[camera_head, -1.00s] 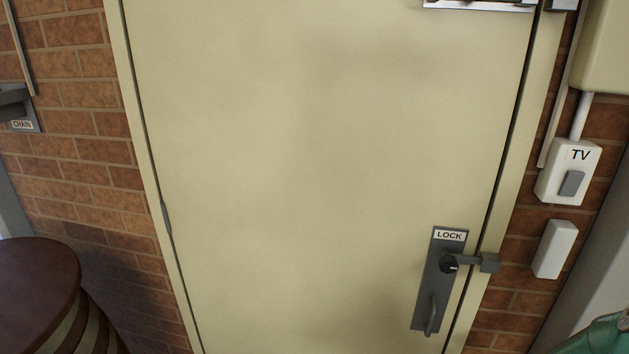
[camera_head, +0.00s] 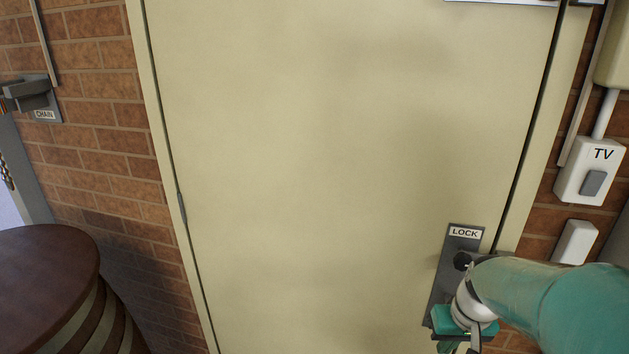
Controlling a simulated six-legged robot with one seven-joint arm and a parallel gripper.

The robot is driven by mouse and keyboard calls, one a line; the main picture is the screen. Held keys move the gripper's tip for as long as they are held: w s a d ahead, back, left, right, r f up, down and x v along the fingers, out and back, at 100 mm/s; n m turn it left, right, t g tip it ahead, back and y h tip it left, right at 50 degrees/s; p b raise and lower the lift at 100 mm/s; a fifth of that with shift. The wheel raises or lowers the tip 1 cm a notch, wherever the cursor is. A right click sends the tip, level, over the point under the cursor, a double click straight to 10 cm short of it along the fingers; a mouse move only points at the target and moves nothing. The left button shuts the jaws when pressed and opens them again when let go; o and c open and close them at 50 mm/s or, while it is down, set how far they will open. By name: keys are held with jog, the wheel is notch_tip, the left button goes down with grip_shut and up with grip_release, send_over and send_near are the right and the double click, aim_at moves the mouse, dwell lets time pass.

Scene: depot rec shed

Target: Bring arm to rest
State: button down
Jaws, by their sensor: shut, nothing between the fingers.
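My teal arm reaches in from the right edge and bends down at a white wrist joint. My gripper (camera_head: 461,342) is at the bottom edge of the picture, in front of the lower part of the lock plate (camera_head: 442,283). It is shut and holds nothing; its tips are partly cut off by the frame. I cannot tell whether it touches the plate. The plate is dark grey, labelled LOCK, with a black knob (camera_head: 462,261) near its top. My arm hides the bolt and most of the handle below. The cream door (camera_head: 320,170) looks closed in its frame.
A round brown-topped barrel table (camera_head: 45,265) stands at lower left. A grey bracket labelled CHAIN (camera_head: 38,97) is on the brick wall at left. A white TV switch box (camera_head: 590,172) and a white box (camera_head: 576,242) below it are on the right wall.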

jog(key=s+a+r+t, duration=0.3)
jog(key=s+a+r, duration=0.7)
jog(key=r, duration=0.2)
jog(key=shift+s+a+n+t+h, duration=0.15)
jog(key=shift+a+n+t+h, duration=0.15)
jog(key=shift+t+h, duration=0.1)
